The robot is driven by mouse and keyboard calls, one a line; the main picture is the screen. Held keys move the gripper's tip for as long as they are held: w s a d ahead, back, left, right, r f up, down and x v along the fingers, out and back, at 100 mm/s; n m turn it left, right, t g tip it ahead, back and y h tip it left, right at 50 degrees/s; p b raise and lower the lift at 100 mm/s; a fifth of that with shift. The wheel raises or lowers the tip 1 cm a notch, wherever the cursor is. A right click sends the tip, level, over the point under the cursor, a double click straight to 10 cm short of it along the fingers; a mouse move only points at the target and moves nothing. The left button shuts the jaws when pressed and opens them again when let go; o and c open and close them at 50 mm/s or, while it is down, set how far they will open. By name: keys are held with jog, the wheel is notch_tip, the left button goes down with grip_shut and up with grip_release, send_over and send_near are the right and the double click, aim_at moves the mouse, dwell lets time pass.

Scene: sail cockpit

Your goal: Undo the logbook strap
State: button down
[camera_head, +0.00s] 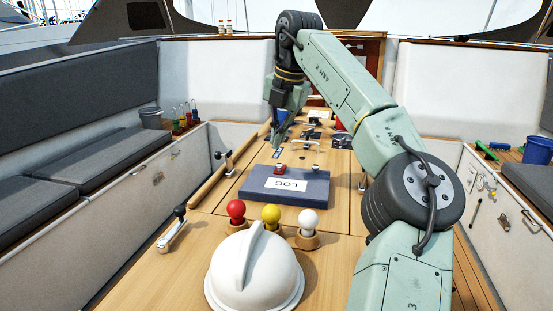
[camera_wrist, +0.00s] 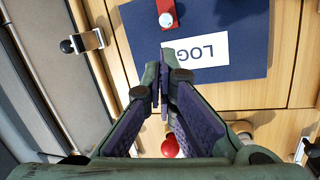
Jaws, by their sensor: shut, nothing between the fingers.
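The dark blue logbook (camera_head: 300,198) lies flat on the wooden cockpit table, with a white LOG label (camera_head: 286,184). A short red strap (camera_head: 281,168) lies at its far edge, with a small pale knob on it. In the wrist view, the strap (camera_wrist: 168,8) and its round stud (camera_wrist: 165,19) show at the top, on the blue book (camera_wrist: 240,30). My gripper (camera_wrist: 163,78) is shut and empty, above the book's edge beside the label. In the head view my gripper (camera_head: 278,143) hangs beyond the book. Whether the strap is fastened is unclear.
A red ball knob (camera_head: 236,209), a yellow one (camera_head: 271,213) and a white one (camera_head: 309,219) stand in front of the book. A white dome (camera_head: 255,275) is nearest. Metal cranks (camera_head: 225,162) flank the table. Bare wood lies left of the book.

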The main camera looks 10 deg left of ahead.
aim_at(269, 177)
jog(key=shift+s, duration=0.15)
jog(key=p+x, duration=0.1)
jog(key=x, duration=0.9)
jog(key=shift+r, duration=0.1)
